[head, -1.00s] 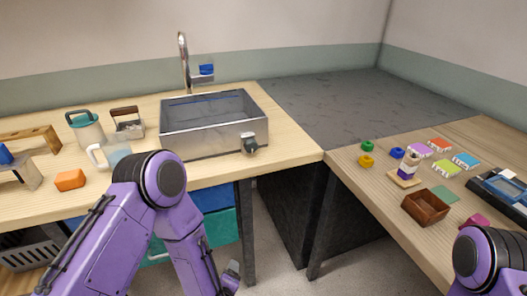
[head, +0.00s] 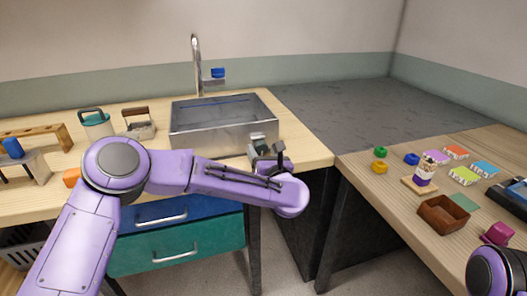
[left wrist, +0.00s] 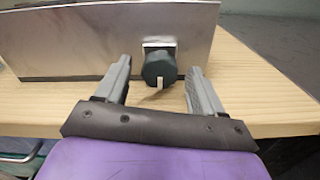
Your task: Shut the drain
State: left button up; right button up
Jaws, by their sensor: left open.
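The metal sink basin (head: 205,135) stands on the wooden counter. Its drain knob (left wrist: 160,66), dark and round with a white mark pointing down, sits on a metal plate on the basin's front wall. My left gripper (head: 264,151) is in front of the knob and hides much of it in the head view. In the left wrist view my left gripper (left wrist: 160,88) is open, with one finger on each side below the knob, and nothing is held. The white mark points down between the fingertips. My right gripper is out of view.
A tap (head: 196,65) with a blue handle rises behind the basin. The right table holds a brown box (head: 442,214) and several small coloured items. The dark grey corner counter (head: 340,110) is clear.

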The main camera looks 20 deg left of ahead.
pick_arm(q)
jog(key=shift+w+a, duration=0.1)
jog(key=shift+w, duration=0.05)
jog(key=c, duration=1.1)
jog(key=shift+o, duration=0.2)
